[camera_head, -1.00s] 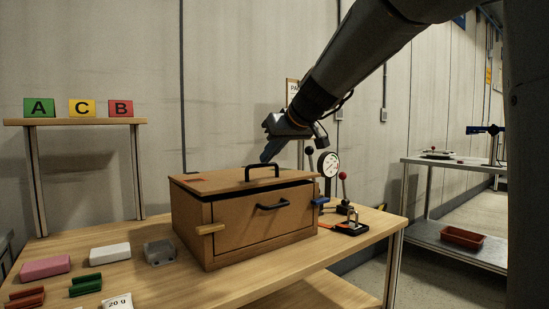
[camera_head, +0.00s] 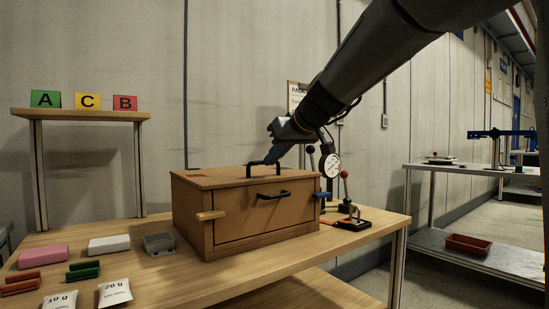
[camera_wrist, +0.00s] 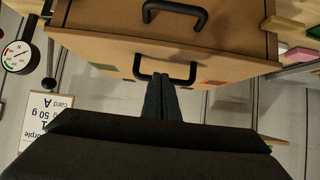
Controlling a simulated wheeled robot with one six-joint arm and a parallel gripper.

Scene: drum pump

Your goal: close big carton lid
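The big carton (camera_head: 240,225) is a brown box on the wooden table. Its lid (camera_head: 215,178) lies level on top, with no clear gap at the front edge. The lid has a black handle (camera_head: 264,165), seen also in the wrist view (camera_wrist: 180,80). A second black handle (camera_head: 273,195) is on the front face. My gripper (camera_head: 270,158) is at the lid handle, coming down from the upper right. In the wrist view its fingers (camera_wrist: 162,82) are together, tips overlapping the lid handle; nothing shows gripped between them. Whether they touch the lid is hidden.
A gauge (camera_head: 330,166) and a lever stand (camera_head: 350,220) are right of the carton. Pink (camera_head: 43,256), white (camera_head: 109,244) and grey (camera_head: 159,242) blocks lie to its left. A lettered shelf (camera_head: 80,115) stands behind left.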

